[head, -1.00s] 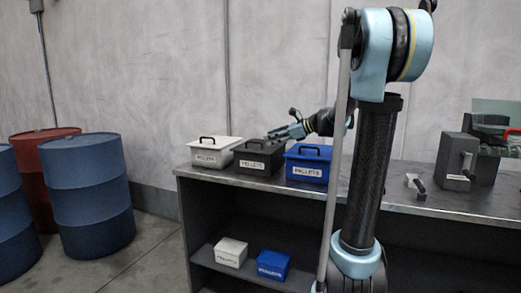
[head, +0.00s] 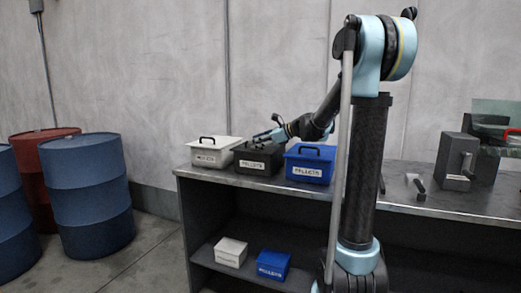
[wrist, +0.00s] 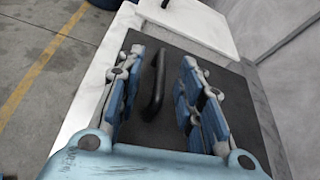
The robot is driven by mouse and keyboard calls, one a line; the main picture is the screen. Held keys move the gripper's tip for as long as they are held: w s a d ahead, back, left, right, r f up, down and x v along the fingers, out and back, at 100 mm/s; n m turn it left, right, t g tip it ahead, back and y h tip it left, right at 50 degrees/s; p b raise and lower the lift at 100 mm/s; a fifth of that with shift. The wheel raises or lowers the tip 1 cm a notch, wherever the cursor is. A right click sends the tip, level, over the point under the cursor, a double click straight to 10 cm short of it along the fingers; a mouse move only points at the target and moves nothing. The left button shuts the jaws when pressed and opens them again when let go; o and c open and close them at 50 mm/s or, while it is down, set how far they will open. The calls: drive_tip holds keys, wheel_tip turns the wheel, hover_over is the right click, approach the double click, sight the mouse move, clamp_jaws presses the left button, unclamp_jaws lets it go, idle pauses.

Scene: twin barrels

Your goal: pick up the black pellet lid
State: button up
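The black pellet box (head: 258,164) stands on the shelf top between a white pellet box (head: 213,155) and a blue pellet box (head: 309,165). Its black lid (wrist: 218,72) fills the middle of the wrist view. The lid's dark handle (wrist: 154,86) lies between my gripper's two fingers, nearer the left finger. My gripper (wrist: 163,75) is open, with blue pads on both fingers and a gap around the handle. In the head view my gripper (head: 267,137) is over the black box and hides the lid's handle.
The white lid (wrist: 185,22) lies just beyond the black one in the wrist view. Two smaller boxes, white (head: 231,252) and blue (head: 273,265), sit on the lower shelf. A grey block with a handle (head: 457,161) stands right on the shelf top (head: 400,192). Barrels (head: 88,195) stand left.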

drive_tip(key=shift+c, duration=0.3)
clamp_jaws()
drive_tip(key=shift+r, duration=0.1)
